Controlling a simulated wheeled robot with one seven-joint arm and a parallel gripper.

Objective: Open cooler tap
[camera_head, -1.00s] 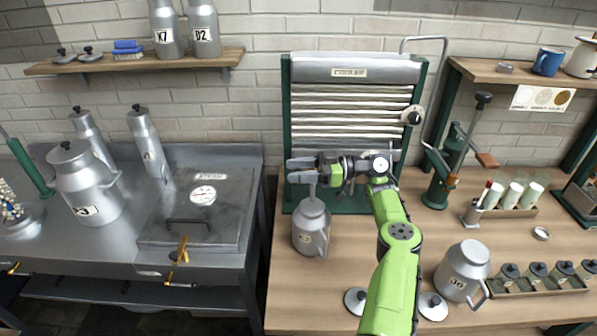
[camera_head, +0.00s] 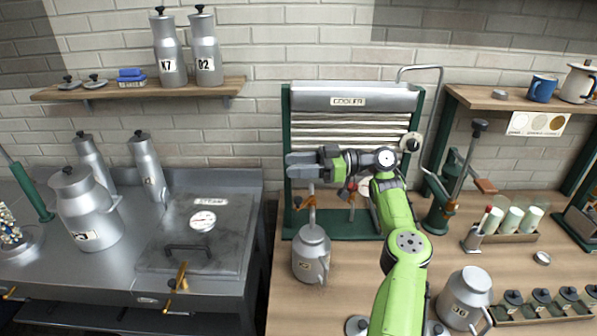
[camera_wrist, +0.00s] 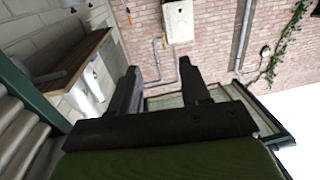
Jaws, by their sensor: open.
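The cooler (camera_head: 348,101) is a green-framed unit with a labelled steel top and horizontal tubes, standing on the wooden bench against the brick wall. An orange-brown tap (camera_head: 299,203) shows low at its left, and a reddish handle (camera_head: 352,187) shows below my gripper. I cannot tell which is the cooler tap. My gripper (camera_head: 303,165) is open and empty, pointing left across the cooler's front, above a lidded can (camera_head: 312,254). In the wrist view its two dark fingers (camera_wrist: 165,85) are apart with nothing between them. My arm hides part of the cooler.
A second can (camera_head: 465,298) stands at the right front of the bench. A lever press (camera_head: 443,200), a rack of cups (camera_head: 510,222) and a row of jars (camera_head: 545,305) occupy the right. The steel vat (camera_head: 195,235) is at left.

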